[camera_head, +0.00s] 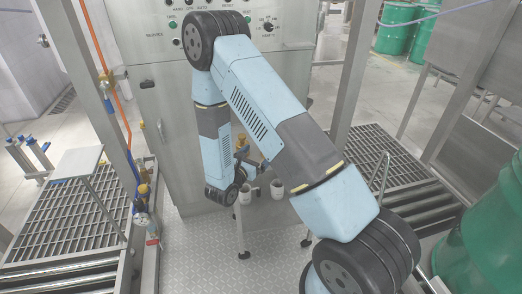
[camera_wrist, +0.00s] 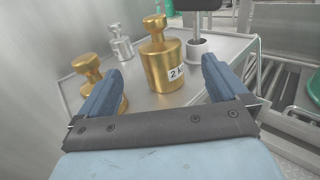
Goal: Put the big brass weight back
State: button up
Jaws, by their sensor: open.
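In the wrist view a large brass weight (camera_wrist: 163,72) with a knob on top and a white label starting with "2" stands upright on a grey metal tray table (camera_wrist: 205,72). A second brass weight (camera_wrist: 88,70) stands to its left, partly hidden by my left finger. A smaller silver weight (camera_wrist: 121,46) stands behind them. My gripper (camera_wrist: 157,72) is open, its blue fingers apart. The labelled weight shows between and beyond the fingertips, and I see no contact. In the head view my arm hides most of the weights and the gripper.
The table has a raised wire rail. A steel control cabinet (camera_head: 165,110) rises behind it. Roller conveyors (camera_head: 62,262) and green drums (camera_head: 485,240) are at the sides.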

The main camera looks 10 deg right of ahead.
jog(key=s+d+r+m+g, duration=0.6)
jog(key=r+m+g, duration=0.15)
jog(key=r, duration=0.35)
jog(key=s+d+r+m+g, duration=0.6)
jog(key=d+r+m, duration=0.15)
jog(key=r, duration=0.35)
jog(key=s+a+r+m+t+y, duration=0.3)
jog(key=s+r+m+y, duration=0.3)
jog(key=s+r, duration=0.1)
jog(key=s+a+r+m+t+y, duration=0.3)
jog(key=s+r+m+y, duration=0.3)
jog(key=s, duration=0.3)
jog(key=shift+s+a+r+y, duration=0.35)
jog(key=shift+a+r+y, duration=0.05)
jog(key=shift+r, duration=0.4)
